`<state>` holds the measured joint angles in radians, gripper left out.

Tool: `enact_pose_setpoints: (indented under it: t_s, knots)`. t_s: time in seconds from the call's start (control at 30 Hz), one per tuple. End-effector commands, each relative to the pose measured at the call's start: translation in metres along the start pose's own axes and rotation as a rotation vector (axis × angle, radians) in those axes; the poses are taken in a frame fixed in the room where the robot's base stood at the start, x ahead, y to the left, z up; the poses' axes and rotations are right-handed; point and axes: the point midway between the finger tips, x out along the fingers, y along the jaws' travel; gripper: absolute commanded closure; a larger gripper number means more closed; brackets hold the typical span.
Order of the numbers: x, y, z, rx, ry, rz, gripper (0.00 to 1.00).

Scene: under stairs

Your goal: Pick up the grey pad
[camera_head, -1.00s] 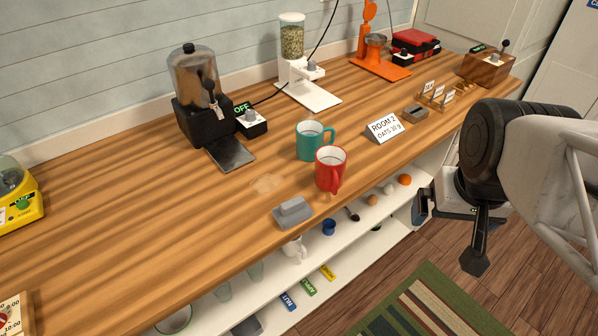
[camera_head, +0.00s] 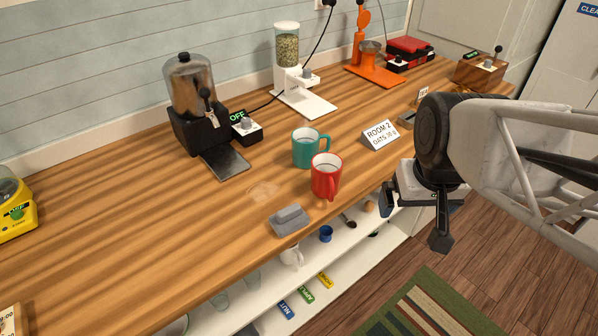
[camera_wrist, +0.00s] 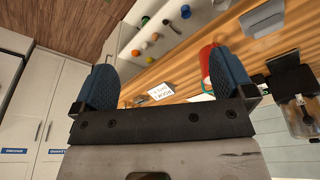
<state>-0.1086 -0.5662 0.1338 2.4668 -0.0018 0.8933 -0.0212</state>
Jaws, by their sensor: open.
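The grey pad (camera_head: 290,221) is a small grey block with a raised grip on top. It lies on the front edge of the wooden counter, left of and in front of the red mug. It also shows near the top right of the wrist view (camera_wrist: 262,18). My gripper (camera_head: 414,215) is right of the pad, out past the counter's front edge and well apart from it. In the wrist view my gripper's two blue fingers (camera_wrist: 168,78) are spread with nothing held between them.
A dispenser (camera_head: 192,100) stands farther back. Shelves below hold small items.

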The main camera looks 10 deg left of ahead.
Motion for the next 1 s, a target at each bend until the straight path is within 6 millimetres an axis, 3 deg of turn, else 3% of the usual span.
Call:
enact_pose_setpoints:
  t_s: [0.5,0.8,1.0]
  knots:
    - [0.055,-0.097,-0.065,-0.287,-0.036,-0.06,0.0]
    - [0.091,-0.165,-0.085,-0.447,-0.051,-0.089,0.0]
    - [0.108,-0.198,-0.09,-0.519,-0.058,-0.102,0.0]
